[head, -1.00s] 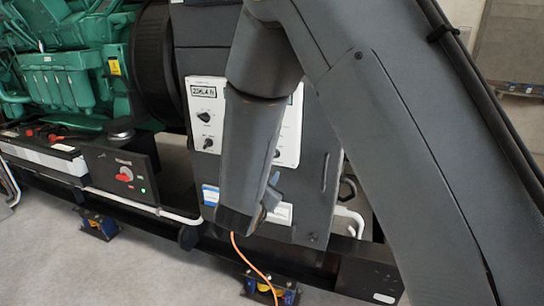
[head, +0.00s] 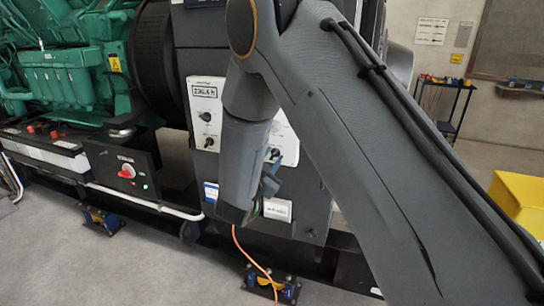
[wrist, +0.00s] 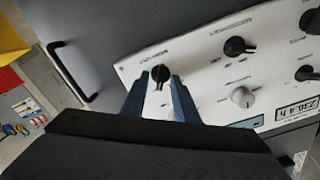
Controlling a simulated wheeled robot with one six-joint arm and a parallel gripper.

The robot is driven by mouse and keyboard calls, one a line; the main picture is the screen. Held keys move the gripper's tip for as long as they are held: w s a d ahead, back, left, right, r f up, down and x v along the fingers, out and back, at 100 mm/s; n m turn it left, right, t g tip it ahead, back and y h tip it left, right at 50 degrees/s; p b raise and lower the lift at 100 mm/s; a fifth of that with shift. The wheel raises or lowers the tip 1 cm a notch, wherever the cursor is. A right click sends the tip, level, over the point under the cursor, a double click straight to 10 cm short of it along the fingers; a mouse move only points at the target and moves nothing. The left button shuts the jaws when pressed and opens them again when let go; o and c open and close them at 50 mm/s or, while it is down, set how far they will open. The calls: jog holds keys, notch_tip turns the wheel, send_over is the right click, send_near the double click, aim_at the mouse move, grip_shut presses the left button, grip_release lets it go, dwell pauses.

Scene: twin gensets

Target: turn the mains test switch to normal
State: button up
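The white control panel (head: 283,142) is on the grey cabinet in the head view, partly hidden by my arm. In the wrist view the panel (wrist: 205,62) appears rotated, with several knobs and an hours display. A black rotary knob (wrist: 160,73) lies between my fingertips; I cannot read its label, so I cannot confirm it is the mains test switch. My gripper (wrist: 159,82) is open, one finger on each side of this knob. I cannot tell whether the fingers touch it. In the head view my gripper (head: 268,186) is mostly hidden behind my arm.
Other knobs, a black one (wrist: 238,46) and a grey one (wrist: 242,97), sit nearby on the panel. A black handle (wrist: 70,72) stands out from the cabinet. The green engine (head: 62,75) is at left, a yellow box (head: 520,200) at right.

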grip_shut()
dwell(0.4)
jog(key=n, duration=0.3)
jog(key=n+p, duration=0.1)
jog(key=n, duration=0.1)
jog(key=shift+w+a+r+n, duration=0.1)
jog(key=shift+r+n, duration=0.05)
jog(key=shift+n, duration=0.25)
jog(key=n+p, duration=0.2)
jog(key=n, duration=0.3)
jog(key=shift+a+n, duration=0.1)
jog(key=shift+n, duration=0.3)
jog(key=shift+w+n, duration=0.1)
jog(key=shift+n, duration=0.2)
